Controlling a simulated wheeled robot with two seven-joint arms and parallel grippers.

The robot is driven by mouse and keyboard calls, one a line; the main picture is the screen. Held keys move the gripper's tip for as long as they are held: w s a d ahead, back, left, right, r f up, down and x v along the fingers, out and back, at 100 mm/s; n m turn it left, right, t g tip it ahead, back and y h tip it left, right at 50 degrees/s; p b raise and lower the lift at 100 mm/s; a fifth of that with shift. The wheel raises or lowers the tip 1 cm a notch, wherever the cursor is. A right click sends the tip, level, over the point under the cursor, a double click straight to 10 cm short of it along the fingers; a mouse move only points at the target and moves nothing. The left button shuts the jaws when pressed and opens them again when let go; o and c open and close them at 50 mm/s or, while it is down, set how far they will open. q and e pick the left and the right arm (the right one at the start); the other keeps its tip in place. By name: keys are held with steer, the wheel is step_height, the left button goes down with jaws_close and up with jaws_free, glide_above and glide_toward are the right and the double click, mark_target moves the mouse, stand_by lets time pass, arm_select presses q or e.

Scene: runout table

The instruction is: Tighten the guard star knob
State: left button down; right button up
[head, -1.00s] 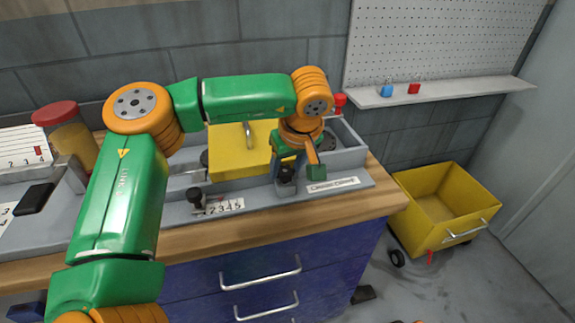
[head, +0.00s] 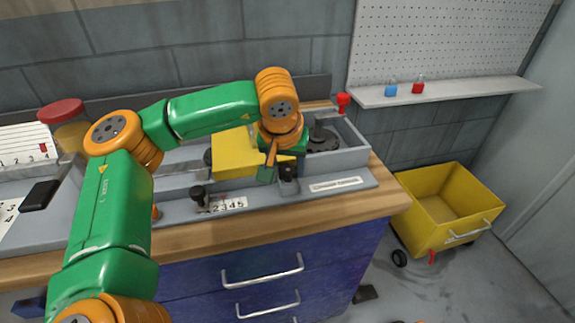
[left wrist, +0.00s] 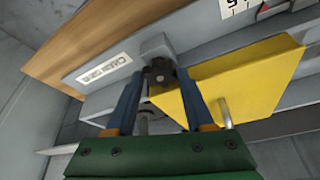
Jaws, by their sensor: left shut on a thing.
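The dark guard star knob (left wrist: 160,77) sits on a small grey block between my left fingertips in the left wrist view. My left gripper (left wrist: 160,80) is shut on it, with one blue finger at each side. In the head view the left gripper (head: 287,170) is at the right end of the yellow guard (head: 235,155), and my wrist covers part of the guard and the gripper. The guard also shows in the left wrist view (left wrist: 245,80), right beside the knob. My right gripper is not in view.
Another black knob (head: 199,194) stands beside a number scale (head: 228,204) on the table's front ledge. A red knob (head: 343,101) rises at the back right. A yellow bin (head: 447,205) stands on the floor to the right. A jar with a red lid (head: 62,112) is at the left.

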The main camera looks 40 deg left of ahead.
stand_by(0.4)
arm_select(q)
steer(key=c, duration=0.5)
jaws_free()
steer(key=shift+c, duration=0.2)
steer(key=v, duration=0.7)
